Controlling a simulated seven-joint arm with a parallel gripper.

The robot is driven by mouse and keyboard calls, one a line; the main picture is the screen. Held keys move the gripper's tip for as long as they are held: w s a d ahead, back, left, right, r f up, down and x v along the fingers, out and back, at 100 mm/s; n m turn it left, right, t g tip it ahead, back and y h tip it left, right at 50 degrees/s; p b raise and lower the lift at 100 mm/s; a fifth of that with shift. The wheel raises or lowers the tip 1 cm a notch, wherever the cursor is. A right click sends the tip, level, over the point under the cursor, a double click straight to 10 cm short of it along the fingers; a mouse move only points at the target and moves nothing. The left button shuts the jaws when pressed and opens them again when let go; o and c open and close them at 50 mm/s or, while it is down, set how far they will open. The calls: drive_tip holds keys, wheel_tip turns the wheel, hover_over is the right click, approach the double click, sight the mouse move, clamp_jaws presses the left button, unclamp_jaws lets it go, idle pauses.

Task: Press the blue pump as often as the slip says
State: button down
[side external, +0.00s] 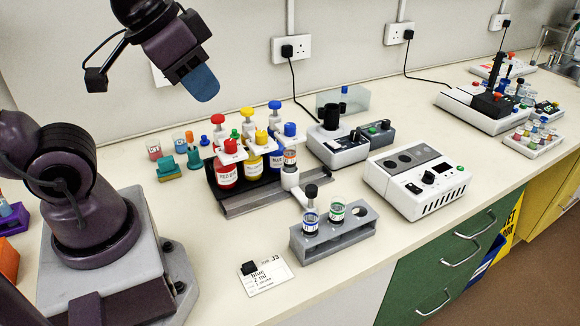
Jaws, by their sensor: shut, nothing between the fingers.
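My gripper (201,86) is shut and empty, with blue fingertips, high in the side external view, up and left of the bottles. A rack holds a red bottle (227,175), a yellow bottle (253,164) and a blue bottle (274,158), with colored pump heads above them. Blue tops show at the rack's right end, one at the back (275,105) and one in front (290,130); I cannot tell which is the pump's press head. The white slip (268,277) lies near the front edge under a black weight (249,268). Its writing seems to read "blue" and "2 ml", small and blurred.
A small vial (290,158) stands on a white holder at the rack's front right. A grey rack (335,241) with two vials stands in front. White devices (418,182) stand to the right. Small colored items (170,168) lie left of the bottles. Bare bench lies around the slip.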

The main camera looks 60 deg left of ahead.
drive_tip(key=n+t+h, duration=0.3)
drive_tip(key=n+h, duration=0.1)
drive_tip(key=n, duration=1.8)
hover_over(274, 104)
wheel_tip(274, 104, down, 4)
drive_tip(key=shift+a+f, duration=0.1)
drive_tip(key=shift+f, duration=4.4)
drive_tip(key=shift+f, duration=0.15)
